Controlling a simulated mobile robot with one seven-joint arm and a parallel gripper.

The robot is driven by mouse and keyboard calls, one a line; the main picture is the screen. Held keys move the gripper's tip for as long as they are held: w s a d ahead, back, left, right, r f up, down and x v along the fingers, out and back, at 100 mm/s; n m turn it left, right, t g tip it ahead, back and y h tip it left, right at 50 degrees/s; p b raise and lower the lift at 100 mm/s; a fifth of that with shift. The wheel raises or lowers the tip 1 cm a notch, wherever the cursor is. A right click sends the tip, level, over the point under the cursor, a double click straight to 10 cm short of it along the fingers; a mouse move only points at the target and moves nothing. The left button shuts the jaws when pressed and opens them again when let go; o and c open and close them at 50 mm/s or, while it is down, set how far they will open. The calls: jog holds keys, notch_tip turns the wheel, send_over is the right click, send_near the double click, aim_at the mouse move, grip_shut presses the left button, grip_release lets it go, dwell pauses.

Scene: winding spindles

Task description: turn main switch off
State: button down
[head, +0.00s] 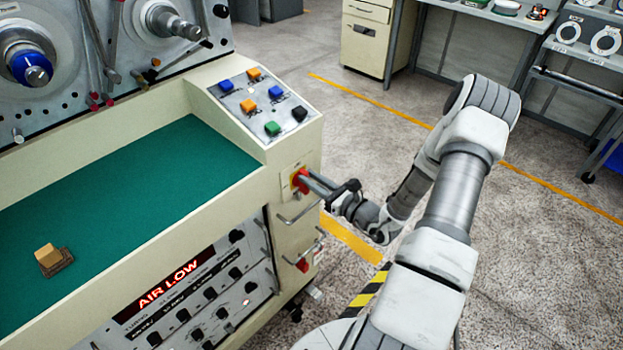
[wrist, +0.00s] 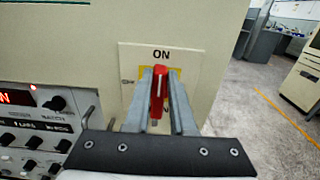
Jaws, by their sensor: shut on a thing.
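The main switch is a red handle (wrist: 158,92) on a plate on the end panel of the cream machine. In the wrist view its handle stands upright, with its white line towards the "ON" label (wrist: 161,54). The red switch also shows in the head view (head: 299,180), partly hidden by my fingers. My gripper (wrist: 158,100) is shut on the red handle, one grey finger on each side. It also shows in the head view (head: 312,183), reaching the panel from the right. The lower part of the plate is partly hidden by the fingers.
A metal handle (head: 298,215) sticks out just below the switch, with another red part (head: 302,264) lower down. A sloped button panel (head: 262,103) is above. A lit "AIR LOW" display (head: 170,284) is on the front. Floor to the right is open.

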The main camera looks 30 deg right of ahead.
jog(key=shift+a+f+n, duration=0.1)
jog(key=shift+n, duration=0.3)
jog(key=n+b, duration=0.2)
jog(key=n, duration=0.1)
jog(key=a+n+b, duration=0.1)
jog(key=shift+s+a+f+n, duration=0.1)
jog(key=shift+s+f+n, duration=0.15)
jog(key=shift+f+n, duration=0.05)
jog(key=n+b, duration=0.3)
jog(key=shift+s+a+f+n, duration=0.1)
jog(key=shift+a+f+n, duration=0.2)
jog(key=shift+f, duration=0.05)
jog(key=n+b, duration=0.1)
jog(key=b, duration=0.1)
jog(key=f+n+b, duration=0.1)
jog(key=n+b, duration=0.3)
jog(key=b, duration=0.1)
jog(key=shift+s+a+f, duration=0.1)
jog(key=shift+a+f, duration=0.05)
jog(key=shift+a, duration=0.2)
jog(key=n+b, duration=0.2)
jog(key=b, duration=0.1)
jog(key=shift+f, duration=0.2)
jog(key=shift+n+b, duration=0.8)
jog(key=shift+b, duration=0.3)
jog(key=shift+n, duration=0.3)
jog(key=c, duration=0.8)
grip_release()
